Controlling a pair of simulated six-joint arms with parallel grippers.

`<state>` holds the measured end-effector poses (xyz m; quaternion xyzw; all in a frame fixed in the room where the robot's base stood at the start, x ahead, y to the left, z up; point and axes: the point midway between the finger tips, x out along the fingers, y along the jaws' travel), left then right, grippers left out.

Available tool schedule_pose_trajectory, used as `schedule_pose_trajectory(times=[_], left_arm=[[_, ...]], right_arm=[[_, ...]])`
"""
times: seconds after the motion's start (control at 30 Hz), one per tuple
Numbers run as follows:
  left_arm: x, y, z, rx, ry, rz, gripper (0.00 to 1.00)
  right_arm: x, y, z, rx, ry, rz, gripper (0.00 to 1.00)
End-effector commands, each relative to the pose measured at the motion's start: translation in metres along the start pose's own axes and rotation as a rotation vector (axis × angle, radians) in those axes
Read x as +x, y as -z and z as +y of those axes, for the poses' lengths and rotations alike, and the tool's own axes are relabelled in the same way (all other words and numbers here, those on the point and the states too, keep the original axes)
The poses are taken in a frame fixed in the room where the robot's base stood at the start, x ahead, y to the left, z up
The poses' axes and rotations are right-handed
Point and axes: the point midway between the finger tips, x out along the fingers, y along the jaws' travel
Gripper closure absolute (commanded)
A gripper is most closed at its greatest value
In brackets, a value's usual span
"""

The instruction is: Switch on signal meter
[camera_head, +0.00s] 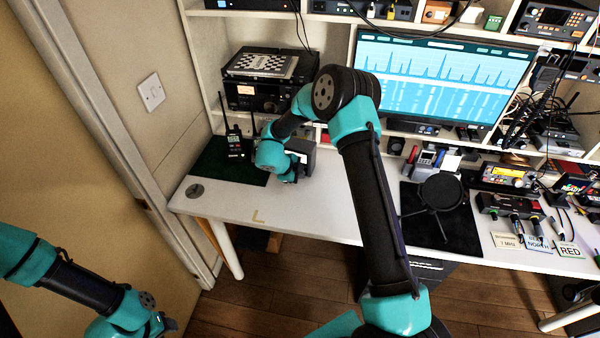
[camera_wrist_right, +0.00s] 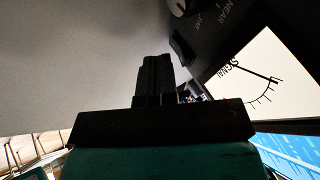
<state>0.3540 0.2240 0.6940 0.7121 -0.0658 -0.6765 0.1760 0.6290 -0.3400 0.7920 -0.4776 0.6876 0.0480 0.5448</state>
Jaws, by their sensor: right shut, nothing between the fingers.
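The signal meter, a dark box (camera_head: 303,147), stands on the white desk, partly hidden by my right arm. In the right wrist view its black front is close up and tilted. Its white dial (camera_wrist_right: 262,75) reads "SIGNAL" and has a dark needle. A round knob (camera_wrist_right: 180,6) has "NEAR" beside it. A small black rocker-like switch (camera_wrist_right: 182,49) sticks out from the front. My right gripper (camera_wrist_right: 156,60) is shut and empty, its tips just beside this switch; I cannot tell whether they touch. In the head view the right gripper (camera_head: 290,177) is low before the meter. My left gripper (camera_head: 168,323) is at the bottom left, its fingers unclear.
A handheld radio (camera_head: 233,140) stands on a green mat (camera_head: 215,168) left of the meter. A radio with a chessboard (camera_head: 262,65) on top is behind. A monitor (camera_head: 440,80) and a round black item on a stand (camera_head: 441,192) are right.

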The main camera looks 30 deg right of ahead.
Motion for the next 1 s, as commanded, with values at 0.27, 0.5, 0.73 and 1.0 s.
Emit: schedule_pose_trajectory(times=[0.27,0.5,0.73,1.0], left_arm=[[0.000,0.000,0.000,0.000,0.000,0.000,0.57],[0.000,0.000,0.000,0.000,0.000,0.000,0.57],[0.000,0.000,0.000,0.000,0.000,0.000,0.57],[0.000,0.000,0.000,0.000,0.000,0.000,0.57]], right_arm=[[-0.031,-0.002,0.028,-0.002,0.003,-0.002,1.00],[-0.076,-0.004,0.035,-0.002,0.003,-0.003,1.00],[-0.105,-0.004,0.041,-0.001,0.001,-0.001,1.00],[-0.111,-0.004,0.042,-0.001,-0.001,0.000,1.00]])
